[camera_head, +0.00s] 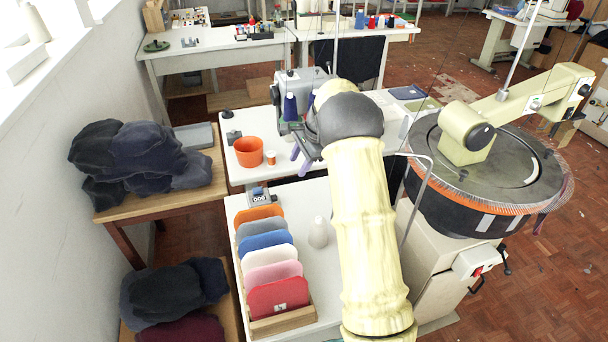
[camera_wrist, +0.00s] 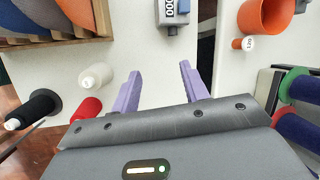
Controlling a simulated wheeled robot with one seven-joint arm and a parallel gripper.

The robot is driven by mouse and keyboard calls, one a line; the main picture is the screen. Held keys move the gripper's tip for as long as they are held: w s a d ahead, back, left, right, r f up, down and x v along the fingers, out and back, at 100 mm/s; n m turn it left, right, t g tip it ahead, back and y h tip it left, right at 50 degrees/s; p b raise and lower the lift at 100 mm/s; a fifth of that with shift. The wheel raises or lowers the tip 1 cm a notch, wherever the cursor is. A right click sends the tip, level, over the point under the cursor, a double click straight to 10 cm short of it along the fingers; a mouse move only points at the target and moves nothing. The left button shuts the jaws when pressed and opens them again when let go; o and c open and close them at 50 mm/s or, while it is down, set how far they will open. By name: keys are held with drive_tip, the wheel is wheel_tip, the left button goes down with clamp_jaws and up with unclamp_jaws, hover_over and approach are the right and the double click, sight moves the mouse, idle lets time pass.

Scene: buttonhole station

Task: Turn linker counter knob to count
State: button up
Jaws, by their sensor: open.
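The counter (camera_head: 262,198) is a small grey box with a digit window, on the white table near the orange pot. In the wrist view the counter (camera_wrist: 172,12) sits at the top centre, partly cut off by the frame edge. My gripper (camera_head: 300,158) is above the table, to the upper right of the counter in the head view. Its two purple fingers (camera_wrist: 160,85) are apart and empty, with white tabletop between them, not touching the counter.
The orange pot (camera_head: 248,152) and a small orange spool (camera_head: 271,158) stand close to the counter. A wooden rack (camera_head: 283,322) of coloured panels and a white cone (camera_head: 318,233) are in front. The round linker dial (camera_head: 500,160) is at right. Thread cones (camera_wrist: 87,108) lie near my fingers.

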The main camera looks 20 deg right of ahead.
drive_tip(key=s+a+r+n+h+p, duration=0.1)
drive_tip(key=s+r+n, duration=0.2)
drive_tip(key=s, duration=0.4)
drive_tip(key=s+a+r+n+h+p, duration=0.1)
drive_tip(key=s+a+r+n+p, duration=0.1)
drive_tip(key=s, duration=0.5)
drive_tip(key=shift+r+n, duration=0.7)
drive_tip(key=shift+n, duration=0.2)
drive_tip(key=s+a+n+h, duration=0.1)
drive_tip(key=s+a+n, duration=0.2)
drive_tip(key=s+n, duration=0.6)
drive_tip(key=s, duration=1)
drive_tip(key=shift+f+h, duration=0.3)
drive_tip(key=shift+c, duration=0.9)
